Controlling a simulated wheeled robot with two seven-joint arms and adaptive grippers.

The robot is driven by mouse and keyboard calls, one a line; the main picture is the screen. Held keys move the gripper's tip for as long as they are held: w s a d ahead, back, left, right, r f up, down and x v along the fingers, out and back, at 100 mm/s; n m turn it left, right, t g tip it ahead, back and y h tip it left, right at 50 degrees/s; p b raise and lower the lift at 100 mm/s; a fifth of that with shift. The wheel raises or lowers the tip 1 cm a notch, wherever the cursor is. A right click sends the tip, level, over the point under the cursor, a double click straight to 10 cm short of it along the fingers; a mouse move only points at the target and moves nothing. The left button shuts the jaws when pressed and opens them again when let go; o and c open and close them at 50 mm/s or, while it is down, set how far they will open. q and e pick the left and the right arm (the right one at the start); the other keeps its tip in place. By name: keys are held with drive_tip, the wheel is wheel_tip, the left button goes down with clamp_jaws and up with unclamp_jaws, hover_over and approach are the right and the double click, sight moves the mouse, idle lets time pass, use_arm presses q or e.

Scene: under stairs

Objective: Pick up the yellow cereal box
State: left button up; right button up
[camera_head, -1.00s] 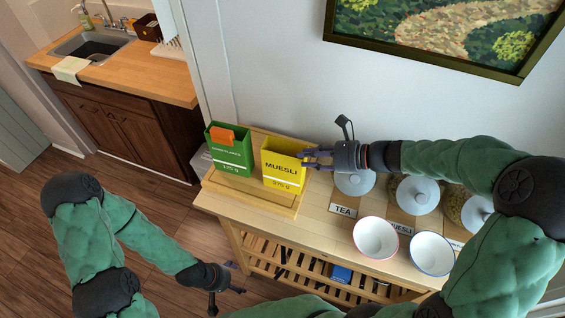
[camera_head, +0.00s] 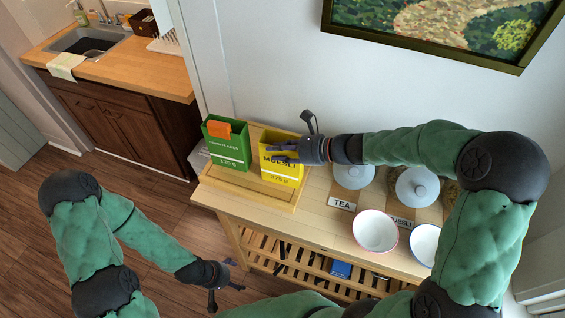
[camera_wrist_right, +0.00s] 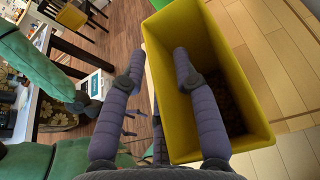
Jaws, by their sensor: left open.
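The yellow cereal box (camera_head: 282,176), labelled MUESLI, stands upright and open-topped on a wooden tray (camera_head: 245,187) on the table. My right gripper (camera_head: 279,152) is at its top edge, coming from the right. In the right wrist view, the fingers of the right gripper (camera_wrist_right: 159,60) are apart, one inside the open yellow box (camera_wrist_right: 240,80) and one outside, with a box wall between them. A gap shows, so they do not grip it. My left gripper (camera_head: 226,294) is open and empty, low over the floor in front of the table.
A green box (camera_head: 227,148) with an orange piece at its top stands left of the yellow box. Lidded jars (camera_head: 353,174) with labels and two bowls (camera_head: 375,231) occupy the table to the right. The wall (camera_head: 260,60) rises close behind.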

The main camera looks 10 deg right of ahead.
clamp_jaws()
drive_tip(key=shift+r, duration=0.15)
drive_tip(key=shift+r+p, duration=0.35)
drive_tip(key=shift+r, duration=0.65)
drive_tip(key=s+a+r+p, duration=0.2)
drive_tip(key=s+a+r, duration=0.6)
drive_tip(key=a+r, duration=0.2)
drive_tip(key=shift+a+r, duration=0.35)
drive_tip(key=shift+a, duration=0.3)
drive_tip(key=shift+s, duration=0.1)
idle(0.6)
